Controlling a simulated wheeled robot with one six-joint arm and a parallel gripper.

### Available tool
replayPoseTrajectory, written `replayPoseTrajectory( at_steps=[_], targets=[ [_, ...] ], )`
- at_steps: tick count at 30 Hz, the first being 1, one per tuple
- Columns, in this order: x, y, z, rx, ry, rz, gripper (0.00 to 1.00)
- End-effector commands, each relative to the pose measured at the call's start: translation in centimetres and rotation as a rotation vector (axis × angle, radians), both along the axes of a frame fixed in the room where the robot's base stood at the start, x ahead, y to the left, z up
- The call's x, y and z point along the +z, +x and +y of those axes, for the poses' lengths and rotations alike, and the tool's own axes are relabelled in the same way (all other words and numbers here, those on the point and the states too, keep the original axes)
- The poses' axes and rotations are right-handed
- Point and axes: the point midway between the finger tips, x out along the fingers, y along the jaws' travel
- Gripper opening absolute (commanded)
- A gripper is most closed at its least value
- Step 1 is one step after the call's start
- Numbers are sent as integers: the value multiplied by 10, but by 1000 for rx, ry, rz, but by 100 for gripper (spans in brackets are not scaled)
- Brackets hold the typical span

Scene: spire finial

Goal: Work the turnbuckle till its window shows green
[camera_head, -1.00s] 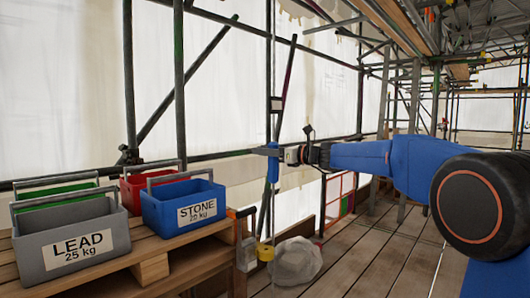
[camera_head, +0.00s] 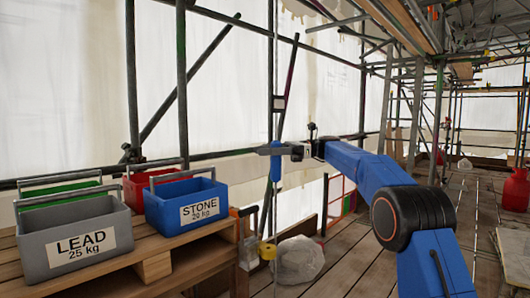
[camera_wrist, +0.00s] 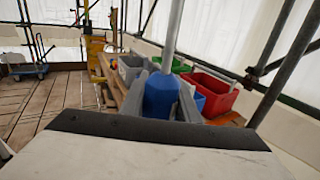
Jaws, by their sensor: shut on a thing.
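The turnbuckle is an upright blue body (camera_head: 275,172) on a thin metal rod, in the middle of the head view. In the wrist view its blue body (camera_wrist: 160,94) stands upright with the grey rod rising from its top. My gripper (camera_head: 274,150) is shut on the blue body near its upper end. In the wrist view the grey fingers of my gripper (camera_wrist: 165,108) lie on both sides of it. I cannot make out the turnbuckle's window or its colour in either view.
A grey LEAD crate (camera_head: 38,262), a blue STONE crate (camera_head: 168,222), a red crate and a green crate stand on a wooden pallet (camera_head: 205,262) at left. A whitish sack (camera_head: 298,260) lies on the planks. Scaffold poles stand behind. The plank floor (camera_head: 345,265) is partly clear.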

Motion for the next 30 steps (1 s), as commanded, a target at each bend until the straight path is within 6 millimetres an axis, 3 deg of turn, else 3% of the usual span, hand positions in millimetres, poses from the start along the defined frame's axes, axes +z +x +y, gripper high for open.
replayPoseTrajectory(
  at_steps=[10, 27, 28, 30],
  targets=[
    [0, -4, -2, 127, 0, 0, 6],
    [1, -5, -3, 152, 1, 0, 6],
    [1, -5, -3, 152, 1, 0, 33],
    [1, -5, -3, 152, 1, 0, 47]
  ],
)
